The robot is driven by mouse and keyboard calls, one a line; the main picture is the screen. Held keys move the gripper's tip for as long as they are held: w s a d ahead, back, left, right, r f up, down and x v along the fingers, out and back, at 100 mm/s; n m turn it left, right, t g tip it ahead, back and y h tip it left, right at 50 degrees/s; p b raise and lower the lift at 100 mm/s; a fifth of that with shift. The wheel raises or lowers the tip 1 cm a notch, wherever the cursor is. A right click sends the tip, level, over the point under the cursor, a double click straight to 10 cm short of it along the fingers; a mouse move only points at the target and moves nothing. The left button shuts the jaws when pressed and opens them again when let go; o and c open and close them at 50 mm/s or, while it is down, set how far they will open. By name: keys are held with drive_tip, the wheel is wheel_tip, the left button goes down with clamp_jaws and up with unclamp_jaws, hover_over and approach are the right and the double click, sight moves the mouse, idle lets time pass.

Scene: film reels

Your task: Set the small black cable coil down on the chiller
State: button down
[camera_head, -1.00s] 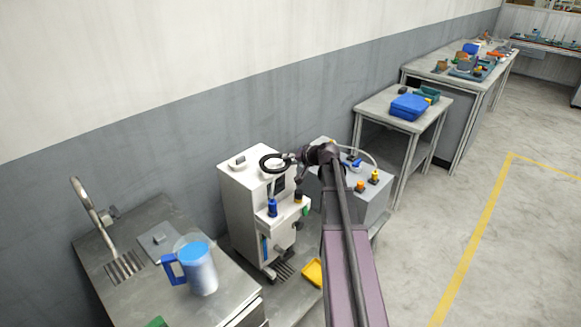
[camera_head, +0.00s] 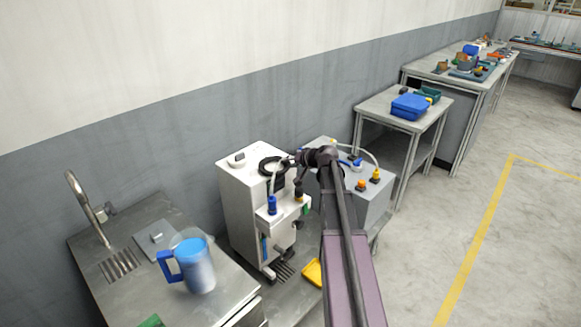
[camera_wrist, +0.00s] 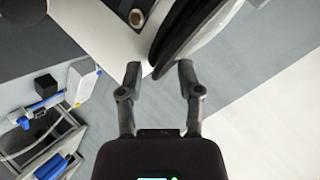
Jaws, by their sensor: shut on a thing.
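The small black cable coil (camera_head: 262,169) is a dark ring at the top of a white upright machine (camera_head: 239,190), which I take to be the chiller. My gripper (camera_head: 291,161) reaches in from the right and is shut on the coil's near edge. In the wrist view the coil (camera_wrist: 181,28) is large and seen partly edge-on, tilted, at the fingertips of my gripper (camera_wrist: 159,70). The white machine's top (camera_wrist: 96,18) lies beyond it. I cannot tell whether the coil touches the top.
A knob (camera_head: 236,160) stands on the machine's top left. Blue (camera_head: 272,205) and dark bottles stand on its front ledge. A grey box (camera_head: 375,205) with a hose is to the right. A jug (camera_head: 197,268) stands on the steel counter (camera_head: 130,290) at left.

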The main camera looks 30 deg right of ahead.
idle(0.3)
drive_tip(key=shift+c, duration=1.3)
unclamp_jaws()
drive_tip(key=p+v, duration=0.6)
drive_tip(key=v, duration=0.6)
drive_tip(key=shift+a, duration=0.1)
